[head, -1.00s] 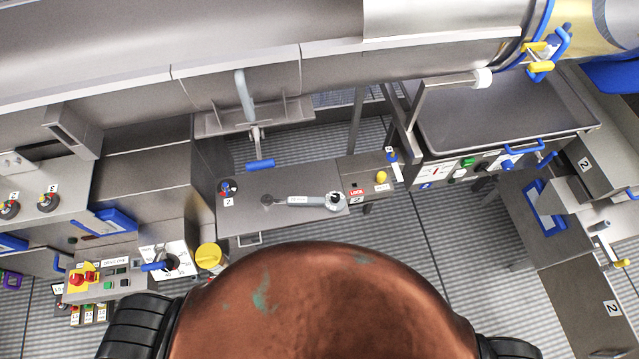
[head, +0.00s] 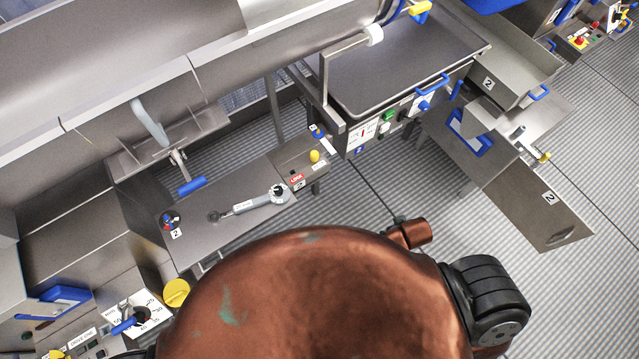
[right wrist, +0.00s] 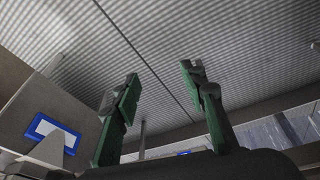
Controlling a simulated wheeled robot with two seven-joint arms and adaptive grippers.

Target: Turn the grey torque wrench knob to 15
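A grey torque wrench (head: 250,203) lies on a steel bench top in the head view, with a round dark-centred head at its right end. Its scale is too small to read. At the lower left, a white numbered dial plate (head: 152,300) carries a dark knob (head: 141,314) with a blue-handled lever beside it; I cannot tell its setting. My right gripper (right wrist: 160,76) is open and empty in the right wrist view, its green fingers apart, with ribbed flooring behind. It is not near the wrench in that view. My left gripper is in neither view.
A yellow cap (head: 176,292) stands beside the dial panel. A small red-and-blue knob (head: 169,221) and a yellow button (head: 314,156) are at the bench ends. A large steel tray (head: 405,62) stands upper right.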

